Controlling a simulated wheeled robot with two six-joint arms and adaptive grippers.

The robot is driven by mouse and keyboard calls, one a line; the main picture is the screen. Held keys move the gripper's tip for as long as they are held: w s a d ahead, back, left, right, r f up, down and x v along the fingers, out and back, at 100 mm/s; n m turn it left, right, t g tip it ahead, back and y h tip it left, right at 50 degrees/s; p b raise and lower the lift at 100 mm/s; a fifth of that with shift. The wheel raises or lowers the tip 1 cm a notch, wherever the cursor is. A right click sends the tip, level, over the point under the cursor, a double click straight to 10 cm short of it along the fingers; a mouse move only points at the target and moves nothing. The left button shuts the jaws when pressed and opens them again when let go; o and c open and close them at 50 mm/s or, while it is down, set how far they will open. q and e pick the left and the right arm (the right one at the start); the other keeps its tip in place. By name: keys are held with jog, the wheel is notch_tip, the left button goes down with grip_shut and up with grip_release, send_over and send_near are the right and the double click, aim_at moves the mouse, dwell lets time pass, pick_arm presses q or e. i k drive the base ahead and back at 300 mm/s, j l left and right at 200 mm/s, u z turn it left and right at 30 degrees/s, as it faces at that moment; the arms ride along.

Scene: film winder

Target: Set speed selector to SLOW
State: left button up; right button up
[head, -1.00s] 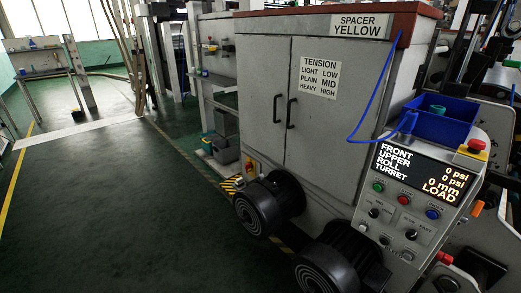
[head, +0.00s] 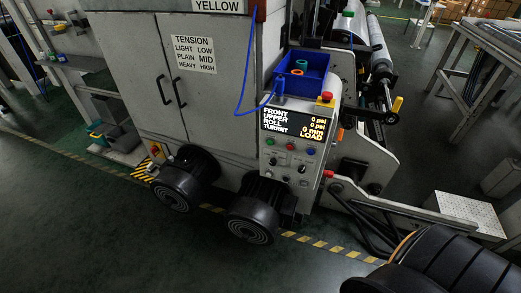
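The control panel (head: 288,155) is on the grey machine, right of centre in the head view. The small dark knob (head: 302,169) on its right side appears to be the speed selector. Its SLOW and FAST lettering is too small to read now, and I cannot tell which way its pointer faces. Another dark knob (head: 274,161) sits to its left. Green (head: 269,142), red (head: 289,147) and blue (head: 310,152) buttons are above them. The display (head: 291,124) over the buttons reads LOAD for TURRET. Neither of my grippers is in view.
Two black motors (head: 186,181) (head: 254,217) stick out at the machine's foot, left of and below the panel. A blue bin (head: 301,73) and a red emergency button (head: 326,97) are above the panel. A striped floor line (head: 318,243) runs in front. The floor at left is clear.

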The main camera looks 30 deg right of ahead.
aim_at(301, 169)
jog(key=z, duration=1.4)
